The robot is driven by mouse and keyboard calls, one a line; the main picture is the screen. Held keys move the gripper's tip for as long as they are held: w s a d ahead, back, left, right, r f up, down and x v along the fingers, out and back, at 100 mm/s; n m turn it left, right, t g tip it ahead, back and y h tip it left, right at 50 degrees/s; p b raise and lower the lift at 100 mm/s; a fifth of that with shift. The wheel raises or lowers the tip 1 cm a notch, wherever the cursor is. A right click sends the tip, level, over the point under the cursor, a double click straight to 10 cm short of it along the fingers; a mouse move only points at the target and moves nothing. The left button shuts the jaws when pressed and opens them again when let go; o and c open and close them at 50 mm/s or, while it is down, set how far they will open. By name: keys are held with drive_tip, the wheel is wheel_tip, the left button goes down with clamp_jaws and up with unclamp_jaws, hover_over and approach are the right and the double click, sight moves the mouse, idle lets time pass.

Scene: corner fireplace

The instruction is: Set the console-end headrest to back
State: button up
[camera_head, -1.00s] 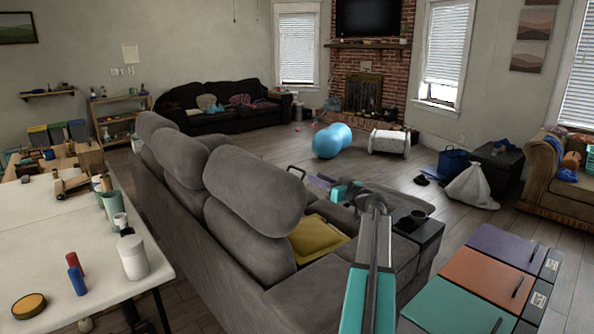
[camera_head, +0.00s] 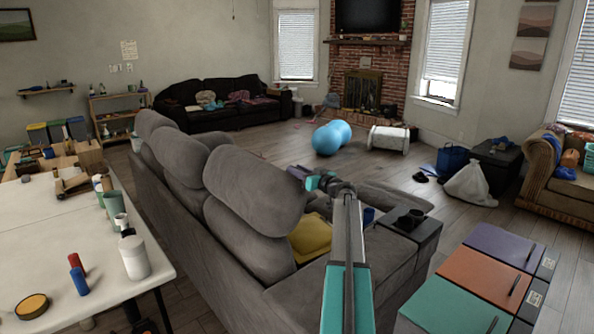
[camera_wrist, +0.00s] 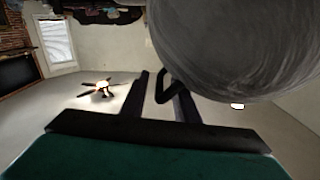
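The console-end headrest (camera_head: 255,186) is the large grey rounded cushion at the near end of the grey sofa's back in the head view. In the wrist view the headrest (camera_wrist: 235,45) fills the upper right, close to the fingers. My gripper (camera_head: 297,172) is beside the headrest's right, seat-facing side, partly hidden behind its edge. I cannot tell whether a finger touches the headrest.
The console (camera_head: 420,233) with cup holders is at the right of the seats. A yellow cushion (camera_head: 310,236) lies on the seat below my arm. A white table (camera_head: 60,240) with bottles and cups stands behind the sofa. Coloured-top boxes (camera_head: 470,275) are at the lower right.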

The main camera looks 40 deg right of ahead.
drive_tip(key=shift+c, duration=0.4)
clamp_jaws()
